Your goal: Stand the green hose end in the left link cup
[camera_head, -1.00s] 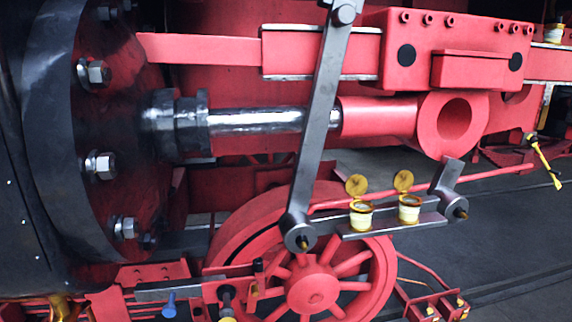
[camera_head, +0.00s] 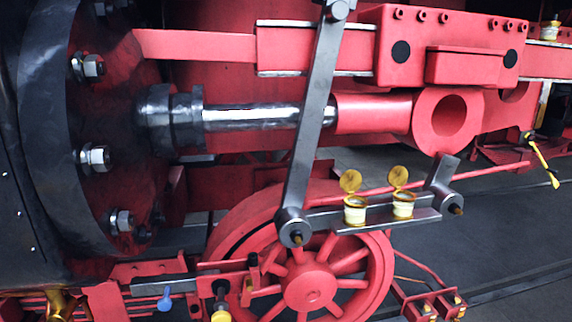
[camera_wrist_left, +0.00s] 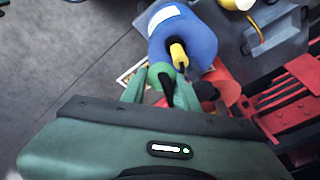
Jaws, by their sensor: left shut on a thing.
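In the head view, the left link cup (camera_head: 355,211) is a small white cup with a brass rim and a raised round yellow lid. It stands upright on the grey link bar (camera_head: 420,216), beside a similar right cup (camera_head: 403,206). No hose end shows in either cup. Neither gripper shows in the head view. In the left wrist view, my left gripper (camera_wrist_left: 160,90) is shut on a green piece (camera_wrist_left: 159,74) with a black part, which looks like the green hose end. The fingers partly hide it. My right gripper is out of view.
A blue container (camera_wrist_left: 184,38) with a yellow part stands beyond the left gripper. Red machinery (camera_wrist_left: 290,95) is close on its right, and grey floor (camera_wrist_left: 60,70) is free on its left. In the head view, a steel lever (camera_head: 312,120) hangs left of the cups.

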